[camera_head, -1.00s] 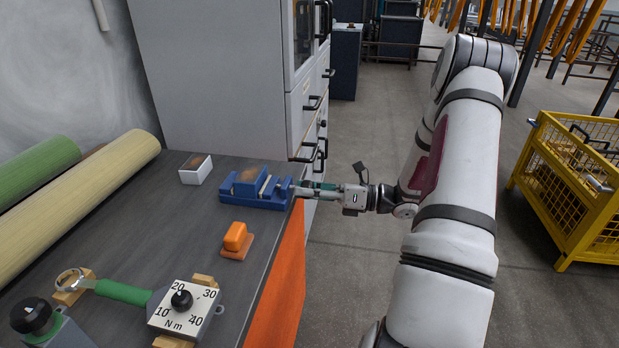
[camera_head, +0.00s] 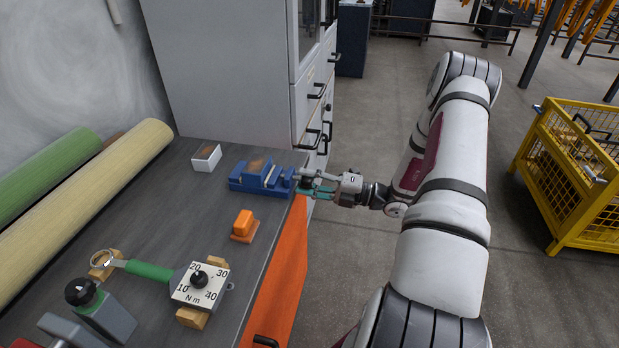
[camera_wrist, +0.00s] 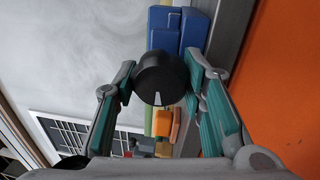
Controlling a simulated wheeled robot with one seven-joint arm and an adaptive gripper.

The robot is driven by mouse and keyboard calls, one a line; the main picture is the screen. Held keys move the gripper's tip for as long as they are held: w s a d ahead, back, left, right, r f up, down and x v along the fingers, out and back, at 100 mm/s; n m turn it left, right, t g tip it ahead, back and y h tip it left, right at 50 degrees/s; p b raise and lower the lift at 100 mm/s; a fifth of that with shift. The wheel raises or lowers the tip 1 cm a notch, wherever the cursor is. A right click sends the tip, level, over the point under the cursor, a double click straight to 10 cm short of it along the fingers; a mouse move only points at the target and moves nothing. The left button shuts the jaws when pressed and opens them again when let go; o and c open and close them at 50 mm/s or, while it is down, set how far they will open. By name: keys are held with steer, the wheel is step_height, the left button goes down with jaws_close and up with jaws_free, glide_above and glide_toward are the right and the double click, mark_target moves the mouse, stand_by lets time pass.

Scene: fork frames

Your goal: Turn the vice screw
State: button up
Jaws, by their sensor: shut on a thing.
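The blue vice (camera_head: 244,184) sits on the bench near its right edge, with a brown-topped block in it. Its screw end points right, toward my gripper (camera_head: 306,184). In the wrist view a round black knob (camera_wrist: 161,80) with a white mark at its lower edge sits between my fingertips (camera_wrist: 158,75), in front of the blue vice body (camera_wrist: 164,40). My gripper is shut on the knob, one teal-padded finger on each side. In the head view the knob is small and partly covered by the fingers.
An orange block (camera_head: 243,222) lies in front of the vice and a white box (camera_head: 206,158) behind it. A torque wrench with a dial (camera_head: 200,284) lies nearer. A grey cabinet (camera_head: 225,75) stands behind. A yellow cage (camera_head: 575,185) is on the floor at right.

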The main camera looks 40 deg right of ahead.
steer(key=m+p, duration=0.1)
steer(key=m, duration=0.5)
steer(key=shift+t+h+p, duration=0.3)
steer(key=shift+h+p, duration=0.05)
steer(key=shift+h, duration=0.05)
steer(key=shift+m+h+p, duration=0.4)
steer(key=shift+m+p, duration=0.05)
steer(key=shift+m, duration=2.05)
steer(key=shift+d, duration=0.1)
steer(key=o, duration=1.2)
steer(key=v, duration=1.2)
